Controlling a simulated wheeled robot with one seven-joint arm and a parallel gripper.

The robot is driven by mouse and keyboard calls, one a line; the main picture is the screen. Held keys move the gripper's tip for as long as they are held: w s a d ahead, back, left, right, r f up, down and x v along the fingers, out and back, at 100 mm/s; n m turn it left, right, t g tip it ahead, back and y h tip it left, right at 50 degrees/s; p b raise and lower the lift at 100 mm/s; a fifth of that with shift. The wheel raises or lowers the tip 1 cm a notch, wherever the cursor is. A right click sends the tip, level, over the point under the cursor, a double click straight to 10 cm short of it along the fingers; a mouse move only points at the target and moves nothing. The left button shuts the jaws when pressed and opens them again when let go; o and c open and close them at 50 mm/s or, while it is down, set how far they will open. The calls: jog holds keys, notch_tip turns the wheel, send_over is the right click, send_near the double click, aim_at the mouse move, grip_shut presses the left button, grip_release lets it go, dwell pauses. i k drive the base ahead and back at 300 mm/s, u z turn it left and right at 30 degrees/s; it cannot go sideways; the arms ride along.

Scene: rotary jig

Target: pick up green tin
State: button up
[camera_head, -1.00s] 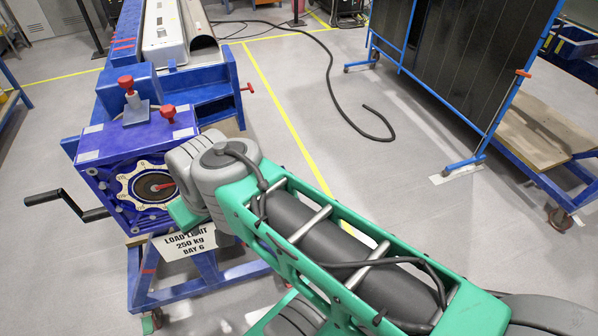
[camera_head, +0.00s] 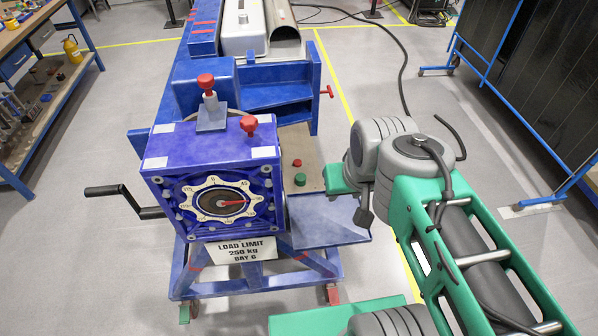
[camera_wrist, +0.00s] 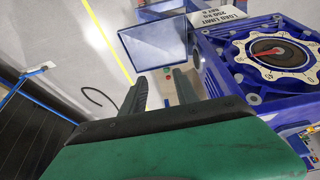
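The green tin (camera_head: 300,179) is a small round piece on a tan board, right of the blue rotary jig in the head view. It also shows as a tiny green spot in the wrist view (camera_wrist: 168,69), between my fingers but well beyond them. My gripper (camera_wrist: 161,82) is open and empty, with its two dark fingers apart. In the head view my gripper is largely hidden behind my wrist, right of the tin and apart from it.
A small red piece (camera_head: 297,162) lies just behind the tin. The blue jig (camera_head: 205,148), with crank and dial, stands to the left. A blue tray (camera_head: 325,222) juts out in front of the tin. A dark panel rack (camera_head: 540,85) stands at right. Open floor lies between.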

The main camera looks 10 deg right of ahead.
aim_at(300, 178)
jog(key=i, duration=0.15)
jog(key=k, duration=1.7)
jog(key=z, duration=0.85)
jog(key=i, duration=5.2)
jog(key=u, duration=4.5)
